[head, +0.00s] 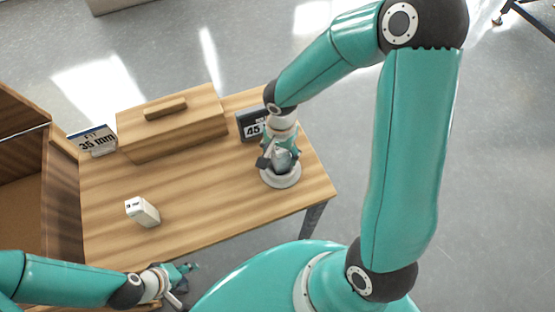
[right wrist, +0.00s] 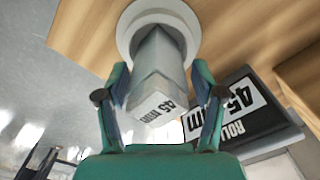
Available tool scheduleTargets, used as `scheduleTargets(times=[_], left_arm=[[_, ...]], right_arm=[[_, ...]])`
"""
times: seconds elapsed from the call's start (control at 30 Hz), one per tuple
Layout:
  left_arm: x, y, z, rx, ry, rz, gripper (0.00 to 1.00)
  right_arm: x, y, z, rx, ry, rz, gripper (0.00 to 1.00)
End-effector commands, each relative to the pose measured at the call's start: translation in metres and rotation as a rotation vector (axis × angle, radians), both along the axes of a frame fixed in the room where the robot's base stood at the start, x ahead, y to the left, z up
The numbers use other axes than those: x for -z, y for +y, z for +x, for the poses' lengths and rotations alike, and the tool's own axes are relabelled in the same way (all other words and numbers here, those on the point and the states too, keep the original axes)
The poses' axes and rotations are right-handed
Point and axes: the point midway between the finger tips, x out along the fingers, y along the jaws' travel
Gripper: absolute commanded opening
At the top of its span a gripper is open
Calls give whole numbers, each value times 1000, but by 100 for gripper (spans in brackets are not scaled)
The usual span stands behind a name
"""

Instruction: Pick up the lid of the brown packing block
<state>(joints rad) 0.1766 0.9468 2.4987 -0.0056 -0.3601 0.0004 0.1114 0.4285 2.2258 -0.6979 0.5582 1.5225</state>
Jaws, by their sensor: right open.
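The brown wooden packing block (head: 175,138) stands at the back left of the table in the head view. Its lid (head: 200,104) lies on top with a bar-shaped handle (head: 165,108). My right gripper (head: 280,165) is open at the table's right side, well to the right of the lid. In the right wrist view its fingers (right wrist: 160,105) are apart on either side of a grey block (right wrist: 158,75) marked 45. That block stands in a round white base (head: 283,178). My left gripper (head: 185,281) is open and empty near the table's front edge, far from the lid.
A small white block (head: 142,211) stands at the front left of the table (head: 205,195). A 35 mm sign (head: 92,140) is left of the packing block; a dark 45 sign (head: 252,126) is right of it. A wooden cabinet (head: 60,200) borders the left. The table's middle is clear.

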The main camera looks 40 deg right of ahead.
Motion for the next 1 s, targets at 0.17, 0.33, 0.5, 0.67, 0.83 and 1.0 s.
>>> scheduleTargets(times=[0.17,0.33,0.5,0.67,0.83,1.0], left_arm=[[-1,0,0,0,0,0,40],[-1,0,0,0,0,0,40],[-1,0,0,0,0,0,40],[-1,0,0,0,0,0,40],[-1,0,0,0,0,0,40],[-2,0,0,0,0,0,40]], right_arm=[[-1,0,0,0,0,0,52],[-1,0,0,0,0,0,23],[-1,0,0,0,0,0,0],[-1,0,0,0,0,0,0],[-4,0,1,0,-1,-2,0],[-16,0,1,0,-4,-2,0]])
